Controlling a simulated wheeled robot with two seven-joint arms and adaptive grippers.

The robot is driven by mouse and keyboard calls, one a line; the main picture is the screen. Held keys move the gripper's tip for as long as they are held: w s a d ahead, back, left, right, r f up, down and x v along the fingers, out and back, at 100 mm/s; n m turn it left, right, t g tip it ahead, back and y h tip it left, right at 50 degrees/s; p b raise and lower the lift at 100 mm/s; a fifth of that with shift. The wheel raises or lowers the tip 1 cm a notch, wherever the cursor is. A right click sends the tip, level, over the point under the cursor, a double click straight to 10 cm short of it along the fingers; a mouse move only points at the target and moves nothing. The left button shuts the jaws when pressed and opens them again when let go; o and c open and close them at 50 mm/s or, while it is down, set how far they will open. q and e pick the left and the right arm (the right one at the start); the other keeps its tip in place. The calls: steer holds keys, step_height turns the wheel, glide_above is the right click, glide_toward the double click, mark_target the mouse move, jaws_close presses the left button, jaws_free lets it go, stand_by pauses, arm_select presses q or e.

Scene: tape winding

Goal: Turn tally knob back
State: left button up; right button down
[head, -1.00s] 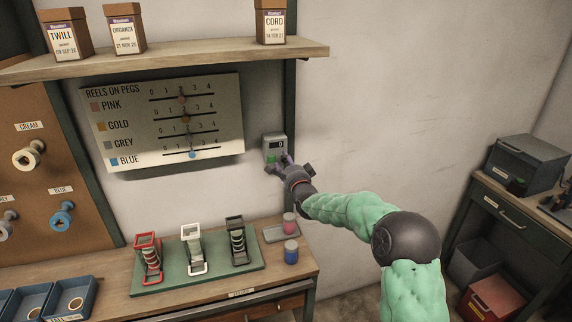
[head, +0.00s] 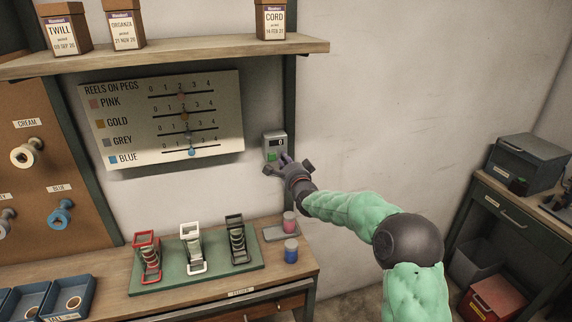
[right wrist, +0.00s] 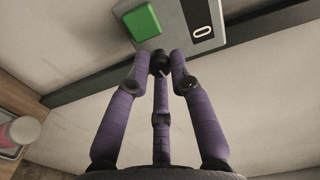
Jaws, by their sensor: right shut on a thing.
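The tally counter (head: 275,141) is a small grey box on the dark upright post, with a display and a green button (head: 271,157). In the right wrist view the counter's display (right wrist: 202,31) reads 0, and the green button (right wrist: 142,22) is beside it. My right gripper (head: 284,163) is at the counter's lower right. In the right wrist view its purple fingers (right wrist: 160,70) are shut on the small dark knob (right wrist: 159,62) at the counter's edge. The fingers mostly hide the knob. My left gripper is not in view.
A reel board (head: 165,120) hangs left of the counter. A shelf (head: 200,55) with boxes runs above. On the bench below, a green mat (head: 200,264) holds several winders, beside pink and blue spools (head: 291,251). The wall to the right is bare.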

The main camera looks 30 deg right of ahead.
steer(key=shift+f+n+b, duration=0.1)
steer(key=shift+n+b, duration=2.35)
steer(key=shift+n, duration=5.65)
steer(key=c, duration=1.1)
jaws_free()
steer(key=v, duration=1.2)
